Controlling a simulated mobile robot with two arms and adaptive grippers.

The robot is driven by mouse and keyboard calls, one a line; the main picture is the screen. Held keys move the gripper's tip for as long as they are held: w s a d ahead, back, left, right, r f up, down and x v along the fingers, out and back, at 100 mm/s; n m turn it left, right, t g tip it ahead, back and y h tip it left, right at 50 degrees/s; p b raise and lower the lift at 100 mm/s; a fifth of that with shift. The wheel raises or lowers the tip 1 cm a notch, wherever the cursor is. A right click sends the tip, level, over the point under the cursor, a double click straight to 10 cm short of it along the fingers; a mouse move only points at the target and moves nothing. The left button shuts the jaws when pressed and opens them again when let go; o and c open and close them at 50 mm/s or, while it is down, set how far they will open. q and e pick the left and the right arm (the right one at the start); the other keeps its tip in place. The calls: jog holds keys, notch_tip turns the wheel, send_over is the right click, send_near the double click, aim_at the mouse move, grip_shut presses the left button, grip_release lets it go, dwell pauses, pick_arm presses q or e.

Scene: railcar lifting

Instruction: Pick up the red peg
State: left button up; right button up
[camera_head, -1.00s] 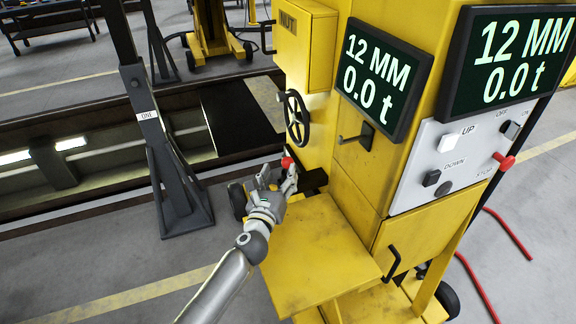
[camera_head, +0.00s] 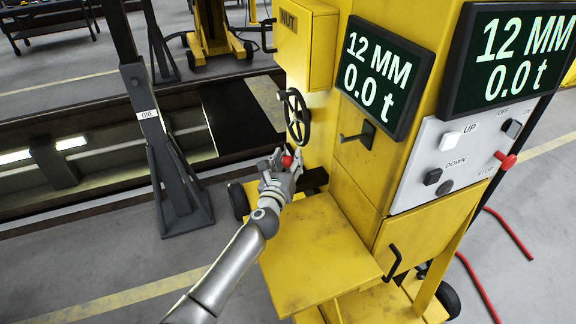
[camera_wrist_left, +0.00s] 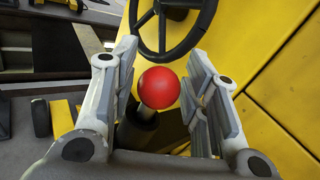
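In the head view the red peg (camera_head: 287,161) sits beside the yellow machine, below the handwheel. My left gripper (camera_head: 283,163) is at the peg. In the left wrist view my left gripper (camera_wrist_left: 166,85) is open, with one finger on each side of the knob and a gap on both sides. My right gripper is not in view.
The black handwheel (camera_head: 295,117) is just above the peg, close to my left gripper. A yellow shelf (camera_head: 318,250) lies below and right. A dark grey stand (camera_head: 173,170) marked ONE is on the left. A control panel (camera_head: 455,155) is on the right.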

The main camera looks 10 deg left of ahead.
pick_arm(q)
jog(key=c, duration=0.7)
jog(key=shift+c, duration=0.2)
